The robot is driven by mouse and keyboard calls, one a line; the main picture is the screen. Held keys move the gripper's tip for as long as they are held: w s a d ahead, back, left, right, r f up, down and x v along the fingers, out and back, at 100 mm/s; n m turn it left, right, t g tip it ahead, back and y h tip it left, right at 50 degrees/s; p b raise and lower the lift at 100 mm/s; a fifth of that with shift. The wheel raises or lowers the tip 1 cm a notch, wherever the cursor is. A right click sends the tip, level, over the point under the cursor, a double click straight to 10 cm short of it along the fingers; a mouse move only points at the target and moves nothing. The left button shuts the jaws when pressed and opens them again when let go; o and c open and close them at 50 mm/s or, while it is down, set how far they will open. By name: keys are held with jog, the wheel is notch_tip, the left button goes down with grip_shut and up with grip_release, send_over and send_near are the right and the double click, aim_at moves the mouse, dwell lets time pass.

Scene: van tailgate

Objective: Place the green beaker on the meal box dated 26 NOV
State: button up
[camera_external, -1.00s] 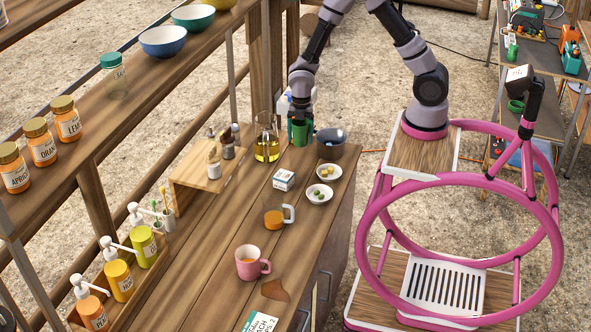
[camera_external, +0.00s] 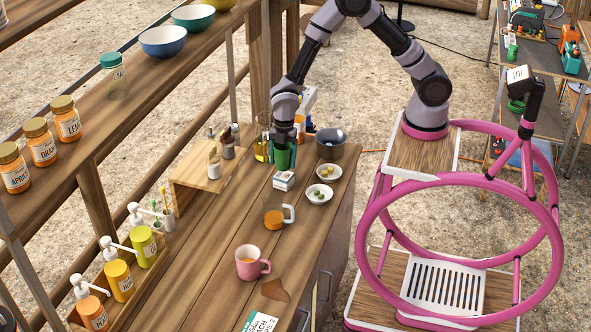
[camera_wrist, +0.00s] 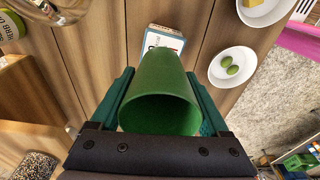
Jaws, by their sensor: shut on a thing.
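My gripper (camera_external: 284,146) is shut on the green beaker (camera_external: 283,157). In the wrist view the beaker (camera_wrist: 160,98) is between the two green fingers, its open mouth toward the camera. A small white meal box (camera_external: 284,180) lies on the wooden counter just below the beaker in the external view. In the wrist view the box (camera_wrist: 165,38) shows beyond the beaker, partly covered by it. Its printing is too small or hidden to read as a date. I cannot tell whether beaker and box touch.
Two white dishes (camera_external: 319,194) with small food pieces and a dark bowl (camera_external: 330,143) stand to the right. A glass flask (camera_external: 262,150) stands close on the left, partly behind my gripper. A glass mug (camera_external: 275,219) and pink mug (camera_external: 250,263) stand nearer on the counter (camera_external: 215,245).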

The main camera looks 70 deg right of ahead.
aim_at(283, 167)
jog(key=shift+f, duration=1.55)
jog(key=o, duration=1.2)
jog(key=shift+f, duration=0.15)
